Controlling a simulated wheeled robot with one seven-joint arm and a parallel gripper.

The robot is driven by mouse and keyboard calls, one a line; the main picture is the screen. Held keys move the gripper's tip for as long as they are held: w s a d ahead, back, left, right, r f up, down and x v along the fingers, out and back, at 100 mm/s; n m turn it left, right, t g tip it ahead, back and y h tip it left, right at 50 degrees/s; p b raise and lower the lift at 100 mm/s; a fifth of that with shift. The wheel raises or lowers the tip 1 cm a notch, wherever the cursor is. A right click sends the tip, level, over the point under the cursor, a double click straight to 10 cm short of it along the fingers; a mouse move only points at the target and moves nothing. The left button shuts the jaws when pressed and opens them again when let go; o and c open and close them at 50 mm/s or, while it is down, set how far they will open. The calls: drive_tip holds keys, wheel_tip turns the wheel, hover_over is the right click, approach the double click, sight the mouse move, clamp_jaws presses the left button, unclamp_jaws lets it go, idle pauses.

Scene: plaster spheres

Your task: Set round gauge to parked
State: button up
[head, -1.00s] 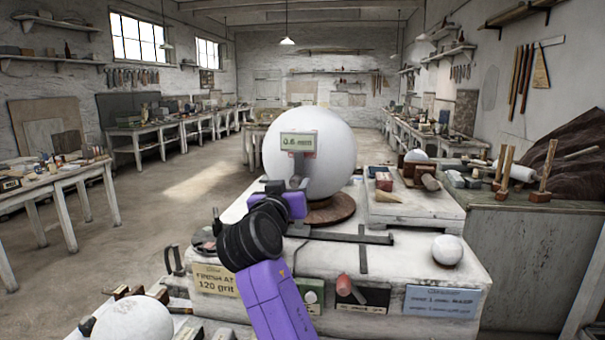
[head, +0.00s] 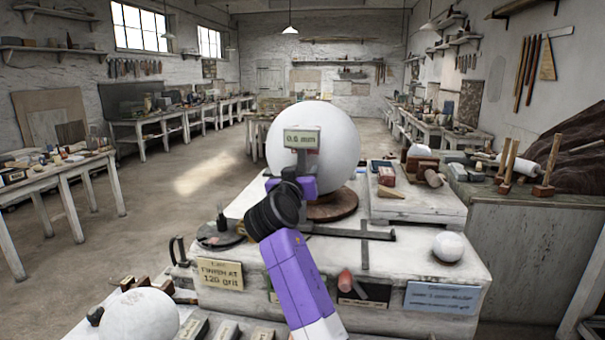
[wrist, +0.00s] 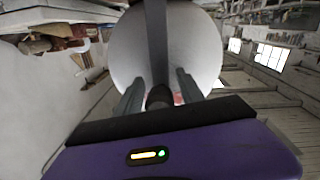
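The gauge (head: 302,138) has a small boxed display reading 0.6 mm. It stands in front of the big white plaster sphere (head: 335,150), on the side facing me. My gripper (head: 300,183) is just below the display, at the gauge's front. In the wrist view my gripper's two fingers (wrist: 160,88) are apart, on either side of a dark round knob (wrist: 160,97); I cannot tell whether they touch it. A dark upright bar (wrist: 156,40) rises in front of the sphere there. The gauge's lower part is mostly hidden by my gripper and arm.
The sphere rests on a brown round turntable (head: 335,211). A black rail (head: 345,233) with a crosspiece lies on the white bench. A small white ball (head: 448,246) sits at right, a dark disc (head: 220,236) at left. A red handle (head: 346,282) sticks out of the front.

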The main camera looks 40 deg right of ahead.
clamp_jaws()
idle(1.2)
